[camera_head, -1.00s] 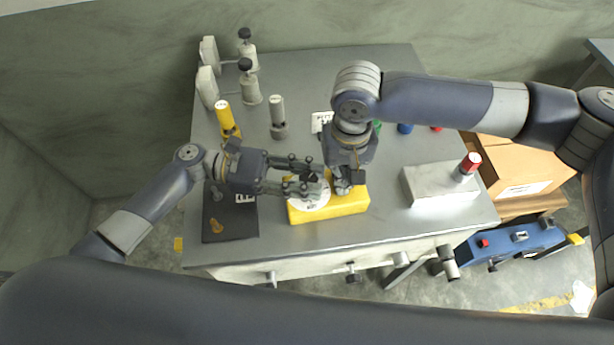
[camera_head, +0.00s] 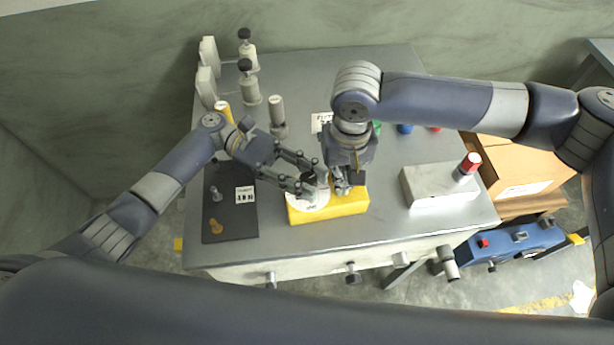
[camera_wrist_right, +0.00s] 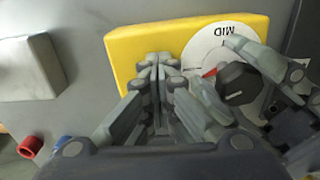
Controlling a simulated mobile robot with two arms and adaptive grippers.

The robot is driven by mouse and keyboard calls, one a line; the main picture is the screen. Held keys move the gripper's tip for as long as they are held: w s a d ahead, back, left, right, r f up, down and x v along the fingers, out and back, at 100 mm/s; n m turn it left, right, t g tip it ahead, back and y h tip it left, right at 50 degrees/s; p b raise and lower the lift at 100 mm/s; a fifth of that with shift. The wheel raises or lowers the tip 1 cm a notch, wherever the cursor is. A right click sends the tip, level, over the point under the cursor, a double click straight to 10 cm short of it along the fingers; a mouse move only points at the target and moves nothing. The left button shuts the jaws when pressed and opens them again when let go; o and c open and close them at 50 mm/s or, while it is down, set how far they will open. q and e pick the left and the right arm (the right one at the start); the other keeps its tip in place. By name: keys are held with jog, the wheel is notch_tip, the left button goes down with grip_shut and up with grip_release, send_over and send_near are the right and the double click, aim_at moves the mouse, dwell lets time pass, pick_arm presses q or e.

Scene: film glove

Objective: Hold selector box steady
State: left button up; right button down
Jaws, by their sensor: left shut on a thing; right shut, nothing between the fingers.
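The selector box (camera_head: 330,210) is a yellow block on the grey table. It also shows in the right wrist view (camera_wrist_right: 125,55). A white dial (camera_wrist_right: 200,50) marked MID, with a red mark, and a black knob (camera_wrist_right: 238,84) sit on its top. My left gripper (camera_head: 312,183) is shut on the black knob, one finger on each side of it. My right gripper (camera_head: 342,189) is shut and empty, pointing down with its fingertips at the box's top beside the dial. Whether the fingertips touch the box, I cannot tell for certain.
A dark mat (camera_head: 230,222) with small parts lies left of the box. Several grey posts (camera_head: 277,112) stand behind. The table front between mat and box is clear.

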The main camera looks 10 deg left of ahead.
pick_arm(q)
jog(key=shift+s+d+f, duration=0.1)
jog(key=o, duration=1.1)
jog(key=shift+d, duration=0.1)
jog(key=shift+t, duration=0.3)
